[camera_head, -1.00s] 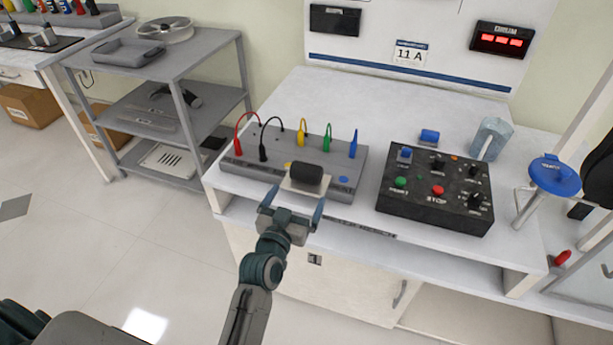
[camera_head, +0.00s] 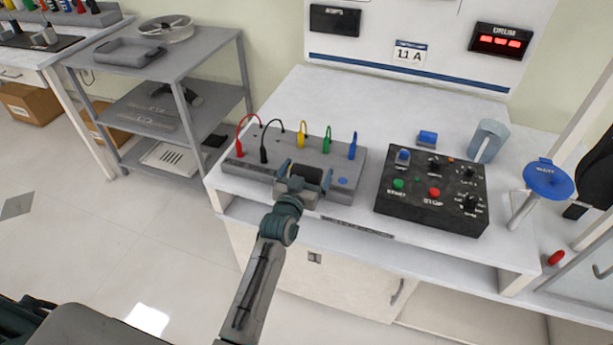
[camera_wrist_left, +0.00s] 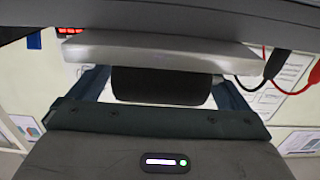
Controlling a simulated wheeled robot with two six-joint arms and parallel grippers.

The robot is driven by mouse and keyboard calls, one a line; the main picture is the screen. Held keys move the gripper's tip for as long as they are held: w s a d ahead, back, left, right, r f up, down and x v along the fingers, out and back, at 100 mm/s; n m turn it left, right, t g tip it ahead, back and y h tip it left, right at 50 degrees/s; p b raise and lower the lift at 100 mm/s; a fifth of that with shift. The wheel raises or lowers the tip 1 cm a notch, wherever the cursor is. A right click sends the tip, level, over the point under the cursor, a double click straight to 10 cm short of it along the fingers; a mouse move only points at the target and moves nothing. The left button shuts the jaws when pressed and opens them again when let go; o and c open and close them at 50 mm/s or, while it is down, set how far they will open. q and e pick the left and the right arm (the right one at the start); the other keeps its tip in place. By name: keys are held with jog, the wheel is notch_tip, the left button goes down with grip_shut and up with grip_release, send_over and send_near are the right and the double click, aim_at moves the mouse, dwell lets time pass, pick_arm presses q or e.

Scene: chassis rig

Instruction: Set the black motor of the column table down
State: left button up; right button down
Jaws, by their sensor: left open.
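The black motor (camera_head: 308,174) sits at the front of the grey terminal board (camera_head: 345,190) on the white bench, partly hidden by my left gripper. In the left wrist view the motor (camera_wrist_left: 158,86) is a dark rounded block in front of a grey slab. My left gripper (camera_head: 305,176) is open, with one finger on each side of the motor. In the left wrist view gaps show between the motor and both fingers. My right gripper is not in view.
Red, black, yellow, green and blue plugs (camera_head: 326,143) with looped leads stand at the board's back. A black control box (camera_head: 430,190) with buttons stands to the right. A grey shelf rack (camera_head: 190,60) stands left of the bench. The bench top behind the board is clear.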

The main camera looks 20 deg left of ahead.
pick_arm(q)
jog(key=c, duration=1.5)
jog(key=shift+r, duration=0.1)
jog(key=shift+c, duration=0.2)
jog(key=shift+r, duration=0.1)
